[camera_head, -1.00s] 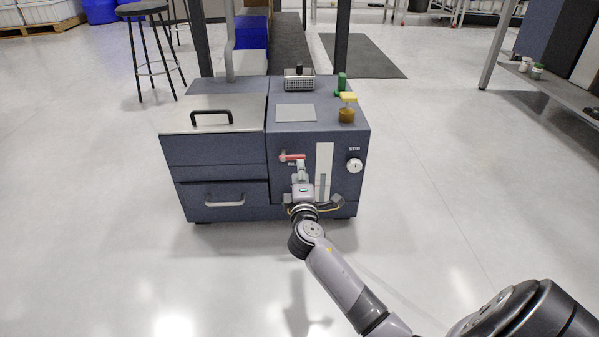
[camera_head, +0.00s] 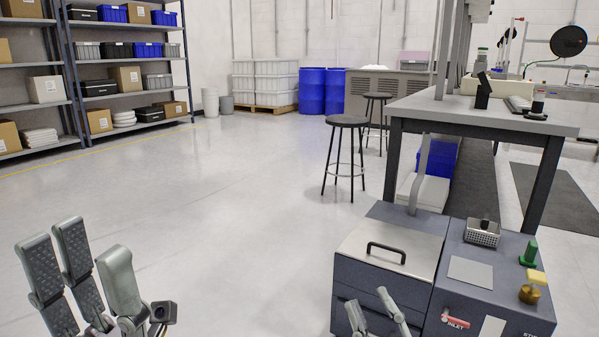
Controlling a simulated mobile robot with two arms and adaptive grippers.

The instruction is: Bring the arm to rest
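My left gripper (camera_head: 84,250) is at the lower left with its textured grey fingers raised and spread apart. It holds nothing and is well clear of the machine. My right gripper (camera_head: 371,305) is at the bottom edge, in front of the machine's left part. Its two fingertips stand apart with nothing seen between them. Its base and arm are cut off by the frame edge. The dark blue machine (camera_head: 344,287) has a red inlet handle (camera_head: 456,321), to the right of my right gripper and apart from it.
A silver lid (camera_head: 362,242) with a black handle covers the machine's left part. A wire basket (camera_head: 482,238), green item (camera_head: 530,254) and yellow-topped item (camera_head: 532,292) sit on the right part. A workbench (camera_head: 425,104) and stools (camera_head: 346,121) stand behind. The floor at left is open.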

